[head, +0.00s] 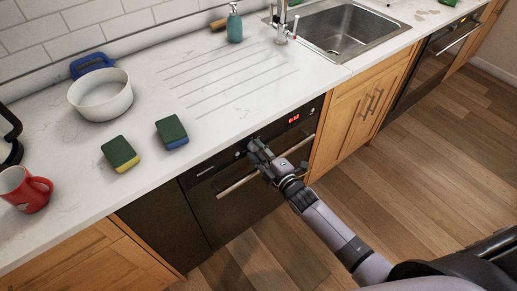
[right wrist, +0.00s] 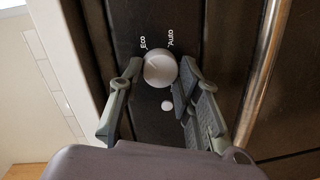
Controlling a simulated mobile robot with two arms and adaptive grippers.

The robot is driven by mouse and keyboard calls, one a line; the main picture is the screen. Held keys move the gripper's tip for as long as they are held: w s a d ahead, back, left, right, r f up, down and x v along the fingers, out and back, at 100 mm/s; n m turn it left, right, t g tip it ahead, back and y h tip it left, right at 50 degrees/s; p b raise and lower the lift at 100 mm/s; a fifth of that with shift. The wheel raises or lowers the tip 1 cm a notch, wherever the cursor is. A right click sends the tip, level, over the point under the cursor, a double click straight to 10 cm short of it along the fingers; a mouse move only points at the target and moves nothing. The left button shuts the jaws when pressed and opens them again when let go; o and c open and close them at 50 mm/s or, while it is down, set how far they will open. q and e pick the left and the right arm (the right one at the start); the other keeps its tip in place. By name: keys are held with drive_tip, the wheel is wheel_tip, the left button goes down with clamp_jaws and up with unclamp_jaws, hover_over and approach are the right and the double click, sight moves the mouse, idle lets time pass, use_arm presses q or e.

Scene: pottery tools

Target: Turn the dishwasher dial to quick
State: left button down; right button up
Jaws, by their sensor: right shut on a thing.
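The dishwasher (head: 240,206) has a black front under the counter, with a steel bar handle and a lit red display (head: 293,118). In the right wrist view, its round grey dial (right wrist: 160,69) sits on the black panel, with the words Eco and Auto printed beside it. No quick label can be read. My right gripper (head: 257,148) is at the panel, and its fingers (right wrist: 161,73) are shut on the dial, one on each side. In the head view the gripper hides most of the dial. My left gripper is not in view.
The bar handle (right wrist: 262,70) runs close beside my right gripper. A small round button (right wrist: 167,105) is near the dial. On the counter are two sponges (head: 120,153), a white pot (head: 101,94) and a red mug (head: 25,188). The floor (head: 430,160) in front is clear.

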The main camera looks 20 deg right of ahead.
drive_tip(key=m, duration=0.2)
drive_tip(key=shift+d+m+p, duration=0.1)
drive_tip(key=shift+m+p, duration=0.2)
drive_tip(key=m, duration=0.3)
drive_tip(key=shift+g+y, duration=0.4)
drive_tip(key=m, duration=0.2)
drive_tip(key=shift+d+m+y, duration=0.1)
drive_tip(key=shift+m+y, duration=0.2)
drive_tip(key=shift+f+m, duration=0.1)
drive_tip(key=shift+m, duration=1.1)
drive_tip(key=shift+d+m+y+b, duration=0.1)
drive_tip(key=shift+m+y+b, duration=0.4)
drive_tip(key=shift+m, duration=0.7)
drive_tip(key=m+b, duration=0.2)
drive_tip(key=m, duration=0.1)
drive_tip(key=shift+w+f, duration=0.1)
drive_tip(key=m+b, duration=0.2)
drive_tip(key=m, duration=0.2)
drive_tip(key=shift+y, duration=0.4)
drive_tip(key=shift+m+b, duration=0.8)
drive_tip(key=shift+m, duration=0.5)
